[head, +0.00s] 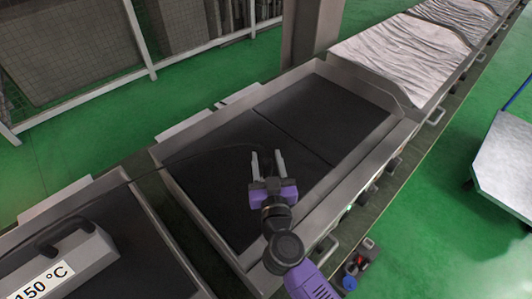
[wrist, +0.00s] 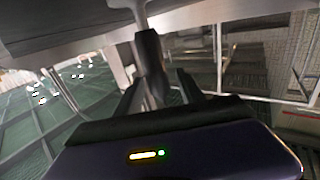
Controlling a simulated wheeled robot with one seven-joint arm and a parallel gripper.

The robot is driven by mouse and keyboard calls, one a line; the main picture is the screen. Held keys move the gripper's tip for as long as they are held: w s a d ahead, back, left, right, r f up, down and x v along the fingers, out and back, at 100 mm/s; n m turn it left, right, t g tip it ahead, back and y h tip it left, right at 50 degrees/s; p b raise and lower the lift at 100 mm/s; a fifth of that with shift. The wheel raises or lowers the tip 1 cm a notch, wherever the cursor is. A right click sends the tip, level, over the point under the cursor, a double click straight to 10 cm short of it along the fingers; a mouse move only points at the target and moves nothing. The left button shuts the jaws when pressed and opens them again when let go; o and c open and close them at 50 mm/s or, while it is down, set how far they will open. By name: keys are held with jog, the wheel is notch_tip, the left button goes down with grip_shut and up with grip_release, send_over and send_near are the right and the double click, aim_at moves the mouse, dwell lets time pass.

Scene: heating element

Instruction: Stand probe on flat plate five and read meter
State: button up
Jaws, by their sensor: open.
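My gripper (head: 268,165) is open over the dark flat plates of the middle tray, its two pale fingers pointing away from me. A black handle with a grey metal end, apparently the probe (wrist: 150,55), shows in the wrist view in front of the gripper. Its grey end reaches toward the dark surface at the top; whether it touches is unclear. In the head view the probe cannot be made out between the fingers. A thin black cable runs from there to the left. The grey meter (head: 86,260), with a black handle, reads 150 °C at the lower left.
The dark plate (head: 325,110) lies in a grey metal-rimmed tray (head: 345,185). Another dark-plated tray holds the meter. Silvery crumpled sheets (head: 400,52) cover the line beyond. A grey post (head: 310,30) rises behind, and a cart (head: 505,165) stands right on green floor.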

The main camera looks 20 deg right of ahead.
jog(key=v, duration=0.9)
jog(key=shift+s, duration=0.3)
jog(key=shift+s, duration=0.1)
jog(key=s+d+r+n+g+y, duration=0.1)
jog(key=s+r+y, duration=0.1)
jog(key=s, duration=1.2)
jog(key=s+d+r+n+g+y, duration=0.1)
jog(key=s+r+n+y, duration=0.1)
jog(key=s, duration=1.3)
jog(key=shift+s+r+n+y, duration=0.3)
jog(key=shift+r+y, duration=0.2)
jog(key=shift+y, duration=0.3)
